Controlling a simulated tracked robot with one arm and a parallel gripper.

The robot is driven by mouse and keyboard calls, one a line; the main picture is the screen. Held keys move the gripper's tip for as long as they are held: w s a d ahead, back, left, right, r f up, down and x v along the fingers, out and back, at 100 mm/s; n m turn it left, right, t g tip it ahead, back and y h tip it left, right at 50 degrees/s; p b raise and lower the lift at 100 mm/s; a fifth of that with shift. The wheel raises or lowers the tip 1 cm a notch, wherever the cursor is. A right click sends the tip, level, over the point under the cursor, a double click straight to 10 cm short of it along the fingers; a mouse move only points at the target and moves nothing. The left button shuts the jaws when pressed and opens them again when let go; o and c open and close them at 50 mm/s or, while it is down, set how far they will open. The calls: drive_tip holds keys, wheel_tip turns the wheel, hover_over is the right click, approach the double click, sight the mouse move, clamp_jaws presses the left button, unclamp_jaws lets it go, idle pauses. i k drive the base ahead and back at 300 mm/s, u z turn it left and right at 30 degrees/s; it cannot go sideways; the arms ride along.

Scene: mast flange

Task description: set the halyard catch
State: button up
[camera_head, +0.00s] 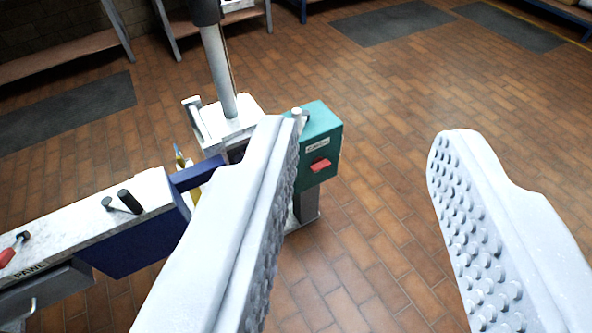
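A teal box (320,143) stands on a grey post just right of the mast foot, in the upper middle of the view. A red lever (320,165) sticks out of its front below a small white label that is too small to read surely. A grey mast pole (218,70) rises from a white block behind it. My gripper (365,137) is open and empty, its two studded white fingers wide apart. The left finger overlaps the view of the box's left edge; the box looks farther away, beyond the fingertips. The lever is in clear view.
A bench (85,215) with a pale top and blue side stands at left, with a black-handled part (128,201), a red-handled tool (12,250) and a "PAWL" label. The brick-tiled floor (385,215) between the fingers is clear. Dark mats (395,22) lie farther back.

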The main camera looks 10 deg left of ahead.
sight(319, 164)
drive_tip(key=u, duration=0.1)
drive_tip(key=i, duration=1)
drive_tip(key=z, duration=0.1)
